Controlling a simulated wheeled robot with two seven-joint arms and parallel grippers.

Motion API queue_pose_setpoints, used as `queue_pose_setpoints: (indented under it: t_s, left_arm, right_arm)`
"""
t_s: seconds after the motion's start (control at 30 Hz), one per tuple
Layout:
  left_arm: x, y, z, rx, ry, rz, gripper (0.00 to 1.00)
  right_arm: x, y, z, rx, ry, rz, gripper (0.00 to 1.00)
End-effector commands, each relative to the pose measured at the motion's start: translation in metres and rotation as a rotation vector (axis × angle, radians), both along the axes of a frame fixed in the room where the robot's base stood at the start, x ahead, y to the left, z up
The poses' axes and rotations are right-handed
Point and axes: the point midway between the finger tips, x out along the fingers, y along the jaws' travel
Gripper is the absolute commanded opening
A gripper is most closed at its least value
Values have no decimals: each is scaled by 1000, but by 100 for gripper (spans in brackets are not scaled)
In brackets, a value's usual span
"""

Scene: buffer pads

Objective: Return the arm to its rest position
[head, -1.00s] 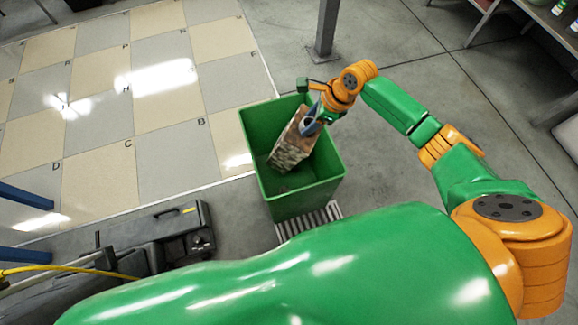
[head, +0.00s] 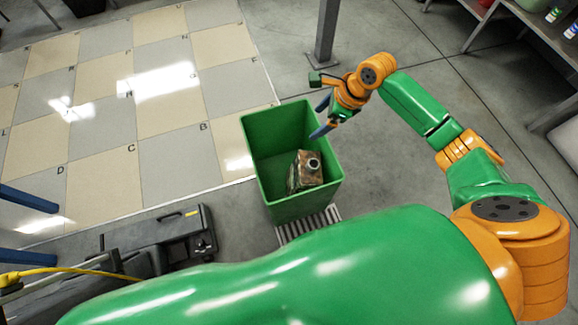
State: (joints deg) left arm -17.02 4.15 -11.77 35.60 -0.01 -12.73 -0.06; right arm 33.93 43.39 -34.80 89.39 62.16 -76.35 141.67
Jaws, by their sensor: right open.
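My right arm reaches in from the right, and its gripper (head: 322,118) is open and empty. It hangs above the far right rim of the green bin (head: 258,150). A brown, mottled box-shaped object (head: 298,178) with a round dark-and-light spout or cap on top rests inside the bin, toward its near right side. The gripper is apart from this object. My left gripper is not in view.
A floor of lettered beige and grey tiles (head: 110,160) lies to the left. A dark case (head: 150,235) lies at the lower left, with a yellow cable (head: 60,268) beside it. A grey post (head: 326,30) stands behind the bin. Shelves (head: 545,35) are at the upper right.

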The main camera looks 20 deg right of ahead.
Motion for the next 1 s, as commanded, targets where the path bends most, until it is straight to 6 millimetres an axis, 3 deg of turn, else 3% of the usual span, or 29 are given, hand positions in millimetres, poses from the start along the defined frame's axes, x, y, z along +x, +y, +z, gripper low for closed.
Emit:
queue_pose_setpoints:
  t_s: [0.1,0.47,0.53,0.57,0.73,0.87,1.0]
  left_arm:
    - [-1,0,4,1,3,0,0]
    - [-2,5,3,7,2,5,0]
    - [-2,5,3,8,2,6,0]
    - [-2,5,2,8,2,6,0]
    - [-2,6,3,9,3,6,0]
    - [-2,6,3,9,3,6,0]
    - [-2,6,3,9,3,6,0]
  right_arm:
    - [-2,-2,8,0,0,0,87]
    - [-3,-2,7,-1,-1,5,87]
    - [-9,6,0,-22,-18,88,87]
    - [-16,13,-6,-41,-36,170,87]
    - [-78,68,-42,-241,-285,938,87]
    - [-111,78,-48,-403,-430,1333,87]
    - [-138,72,-48,-550,-489,1610,87]
